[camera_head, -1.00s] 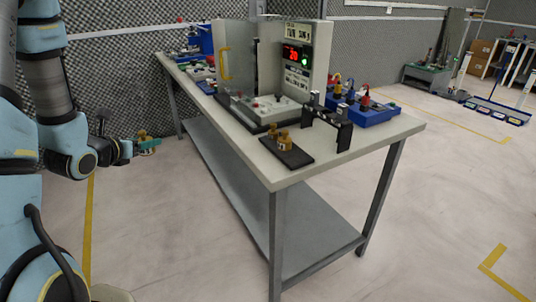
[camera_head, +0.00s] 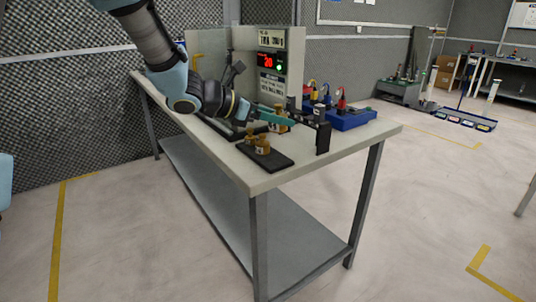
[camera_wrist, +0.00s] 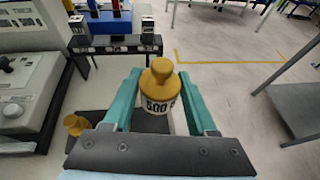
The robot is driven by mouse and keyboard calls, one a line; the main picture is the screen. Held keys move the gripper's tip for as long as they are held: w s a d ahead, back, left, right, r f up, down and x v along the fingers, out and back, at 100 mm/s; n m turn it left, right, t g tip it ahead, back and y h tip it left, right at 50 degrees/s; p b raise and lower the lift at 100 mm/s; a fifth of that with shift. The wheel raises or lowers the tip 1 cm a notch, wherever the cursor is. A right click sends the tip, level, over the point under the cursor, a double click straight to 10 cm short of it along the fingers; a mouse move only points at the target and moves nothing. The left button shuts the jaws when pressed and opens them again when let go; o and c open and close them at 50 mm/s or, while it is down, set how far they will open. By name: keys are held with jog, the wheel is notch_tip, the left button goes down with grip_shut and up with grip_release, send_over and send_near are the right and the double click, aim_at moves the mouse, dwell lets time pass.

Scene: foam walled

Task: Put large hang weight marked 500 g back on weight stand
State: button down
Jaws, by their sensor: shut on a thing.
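The large brass hang weight marked 500 (camera_wrist: 158,92) stands between the teal fingers of my gripper (camera_wrist: 160,98) in the wrist view. In the head view my gripper (camera_head: 272,113) is over the table's near end, shut on this weight (camera_head: 281,123). The weight stand is a flat black plate (camera_head: 280,160) just nearer the camera. Two smaller brass weights (camera_head: 262,146) sit on it. In the wrist view part of the black plate (camera_wrist: 92,116) shows low at left, with a small brass weight (camera_wrist: 75,125). The gap under the held weight cannot be judged.
A black bracket (camera_head: 322,137) stands right of the gripper, also ahead in the wrist view (camera_wrist: 115,46). Behind it is a blue box (camera_head: 352,119) with coloured plugs. A display panel (camera_head: 271,60) rises behind the arm. The table edge (camera_head: 330,160) is close on the right.

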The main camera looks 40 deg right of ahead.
aim_at(277, 161)
notch_tip(277, 161, down, 9)
jog(key=shift+r, duration=0.1)
dwell(0.3)
jog(key=shift+f, duration=0.2)
jog(key=shift+c, duration=2.4)
grip_release()
jog(key=shift+r, duration=0.15)
jog(key=b+v, duration=0.1)
jog(key=v, duration=1.1)
jog(key=shift+r, duration=0.1)
jog(key=w+a+f+m+t+y, duration=0.1)
jog(key=a+m+y, duration=0.5)
jog(key=a, duration=1.3)
jog(key=a+f+m+t+y, duration=0.3)
jog(key=a+f+m+y, duration=0.3)
jog(key=a, duration=1.3)
jog(key=m+y, duration=0.1)
jog(key=m, duration=0.3)
jog(key=shift+w+m, duration=0.4)
jog(key=shift+a, duration=0.15)
